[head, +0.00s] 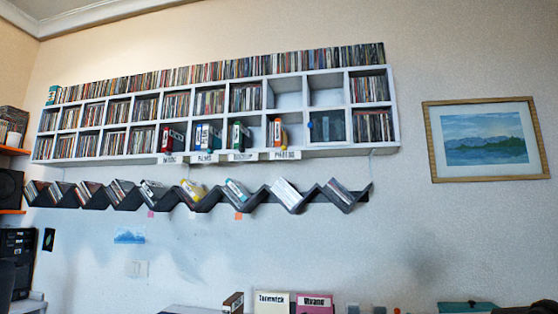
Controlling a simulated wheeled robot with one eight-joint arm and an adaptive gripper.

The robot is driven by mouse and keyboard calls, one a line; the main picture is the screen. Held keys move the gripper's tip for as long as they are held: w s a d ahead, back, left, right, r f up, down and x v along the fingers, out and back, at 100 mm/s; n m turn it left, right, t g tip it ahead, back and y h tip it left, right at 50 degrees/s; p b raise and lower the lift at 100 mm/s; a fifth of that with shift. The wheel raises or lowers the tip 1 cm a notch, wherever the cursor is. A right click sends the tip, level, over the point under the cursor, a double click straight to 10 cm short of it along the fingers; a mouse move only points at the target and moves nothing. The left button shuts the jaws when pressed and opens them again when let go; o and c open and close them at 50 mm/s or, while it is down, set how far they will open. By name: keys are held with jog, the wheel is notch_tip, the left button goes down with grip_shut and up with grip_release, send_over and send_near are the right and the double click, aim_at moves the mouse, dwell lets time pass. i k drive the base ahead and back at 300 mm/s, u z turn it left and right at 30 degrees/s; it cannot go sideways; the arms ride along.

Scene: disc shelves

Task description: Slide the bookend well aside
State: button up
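I cannot make out for sure which thing is the bookend. A small brown and dark upright piece (233,303) stands at the bottom edge, left of a cream box (271,303) and a pink box (314,304) with printed labels; its lower part is cut off. In the wall shelf, a dark blue flat piece (327,126) stands in a lower compartment at the right, and I cannot tell what it is. My gripper is not in view.
The white wall shelf (225,158) holds many discs, with several labels along its lower edge. A dark zigzag rack (210,203) with tilted discs hangs below it. A framed picture (486,141) hangs at right. Several small items, one teal (467,306), line the bottom edge.

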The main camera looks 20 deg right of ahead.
aim_at(177, 149)
jog(key=u, duration=0.5)
jog(key=k, duration=1.15)
jog(key=u, duration=0.9)
jog(key=i, duration=1.55)
jog(key=z, duration=0.7)
